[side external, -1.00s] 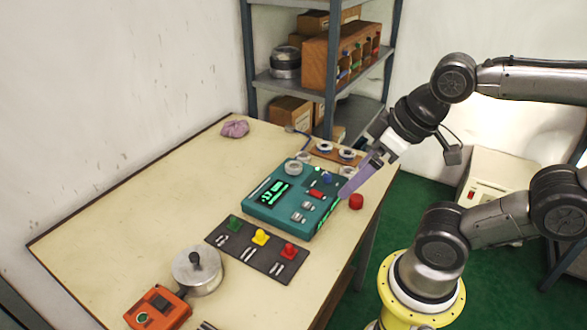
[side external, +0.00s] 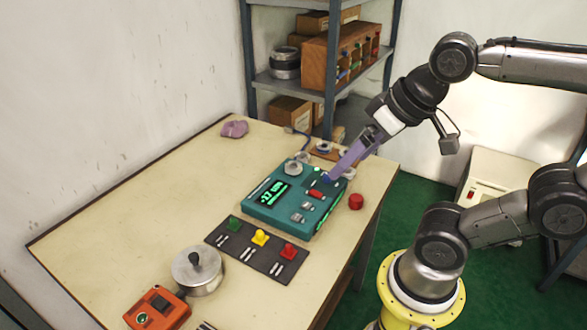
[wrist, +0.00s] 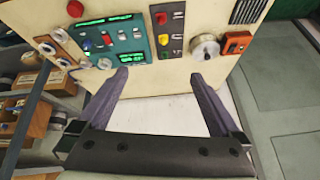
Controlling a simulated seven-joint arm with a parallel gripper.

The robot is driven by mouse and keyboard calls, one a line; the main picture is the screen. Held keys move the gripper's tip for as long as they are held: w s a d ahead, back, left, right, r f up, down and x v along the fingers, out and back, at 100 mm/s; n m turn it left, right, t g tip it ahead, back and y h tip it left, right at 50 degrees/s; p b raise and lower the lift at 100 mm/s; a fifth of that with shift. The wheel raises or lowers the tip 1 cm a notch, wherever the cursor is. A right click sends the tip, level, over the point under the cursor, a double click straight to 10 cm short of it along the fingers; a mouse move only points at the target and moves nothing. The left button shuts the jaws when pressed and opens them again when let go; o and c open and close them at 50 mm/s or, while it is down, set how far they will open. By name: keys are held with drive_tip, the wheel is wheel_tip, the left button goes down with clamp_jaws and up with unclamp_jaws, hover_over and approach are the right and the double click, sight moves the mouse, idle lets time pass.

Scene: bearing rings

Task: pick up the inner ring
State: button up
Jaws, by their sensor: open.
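Several small pale rings sit near the back of the table, and I cannot tell which one is the inner ring. One grey ring (side external: 293,168) rests on the back left corner of the teal gauge box (side external: 262,213); it appears at the box's lower left in the wrist view (wrist: 104,64). Another ring (side external: 303,157) lies just behind the box. Others are on a wooden board (side external: 333,155). My gripper (side external: 330,178) is above the box's right back part in the side view, partly hiding what is behind. In the wrist view its fingers (wrist: 159,75) are apart with nothing between them.
A red cylinder (side external: 356,201) stands right of the box. A dark panel with coloured buttons (side external: 257,250), a round metal pot (side external: 198,270) and an orange device (side external: 157,308) are in front. A purple cloth (side external: 234,128) lies at the back. The table's left is clear.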

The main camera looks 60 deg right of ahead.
drive_tip(key=w+d+r+m, duration=0.1)
drive_tip(key=w+r+m, duration=0.2)
drive_tip(key=w+r, duration=0.15)
drive_tip(key=m+g, duration=0.6)
drive_tip(key=m, duration=0.4)
hover_over(293, 165)
drive_tip(key=f, duration=2.5)
drive_tip(key=shift+s+d+f, duration=0.1)
drive_tip(key=shift+s+d, duration=0.2)
drive_tip(key=shift+d, duration=0.05)
drive_tip(key=shift+w+a+f, duration=0.15)
drive_tip(key=shift+f, duration=1.2)
drive_tip(key=shift+w+a+f, duration=0.1)
drive_tip(key=shift+a+f, duration=0.05)
drive_tip(key=shift+f, duration=1.2)
